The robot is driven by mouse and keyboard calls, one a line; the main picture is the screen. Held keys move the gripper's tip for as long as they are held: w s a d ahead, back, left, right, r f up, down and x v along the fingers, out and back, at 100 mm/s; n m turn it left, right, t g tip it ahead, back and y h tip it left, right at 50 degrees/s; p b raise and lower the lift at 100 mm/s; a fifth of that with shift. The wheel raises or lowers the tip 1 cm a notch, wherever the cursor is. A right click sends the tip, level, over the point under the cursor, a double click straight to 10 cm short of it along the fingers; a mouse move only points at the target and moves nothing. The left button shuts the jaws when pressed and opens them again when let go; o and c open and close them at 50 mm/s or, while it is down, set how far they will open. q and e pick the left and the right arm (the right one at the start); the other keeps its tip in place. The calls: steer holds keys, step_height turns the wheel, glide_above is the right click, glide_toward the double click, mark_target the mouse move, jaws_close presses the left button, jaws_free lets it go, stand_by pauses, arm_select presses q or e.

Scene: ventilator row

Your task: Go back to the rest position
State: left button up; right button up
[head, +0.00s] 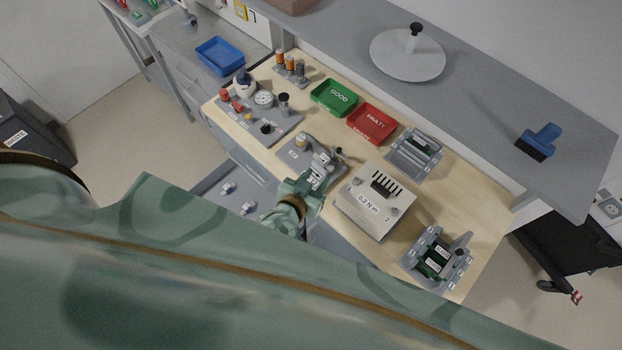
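My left gripper (306,184), green like the rest of my arm, is low at the front edge of the wooden workbench (478,212). It points at the grey fixture (296,152) with a brass-coloured knob and a metal clamp. Its fingertips overlap the front of that fixture in the picture, so I cannot tell whether they touch it or hold anything. My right gripper does not show. A large green part of my own body fills the lower part of the head view.
A beige box (356,212) marked 0.2 Nm stands right of the gripper. Green (334,98) and red (371,123) trays lie behind. Grey holders stand at the back right (413,153) and front right (459,257). A shelf (480,95) overhangs the back. An open drawer (207,183) lies left.

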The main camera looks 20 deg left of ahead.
arm_select(q)
steer(key=shift+v, duration=1.25)
steer(key=s+a+f+m+g+b, duration=0.1)
steer(key=s+a+f+g+b, duration=0.2)
steer(key=s+f+b, duration=0.5)
steer(key=s+a+f+g+y+b, duration=0.1)
steer(key=s+a+f+g+b, duration=0.2)
steer(key=s+f+b, duration=0.6)
steer(key=s+a+f+m+g+b, duration=0.1)
steer(key=s+a+f+g+b, duration=0.2)
steer(key=s+f, duration=1.4)
step_height(320, 180, down, 15)
steer(key=g+b, duration=0.3)
steer(key=b, duration=0.2)
steer(key=shift+s+a+r+m+g+b, duration=0.2)
steer(key=shift+s+a+m+g+b, duration=0.1)
steer(key=shift+a+g+b, duration=0.1)
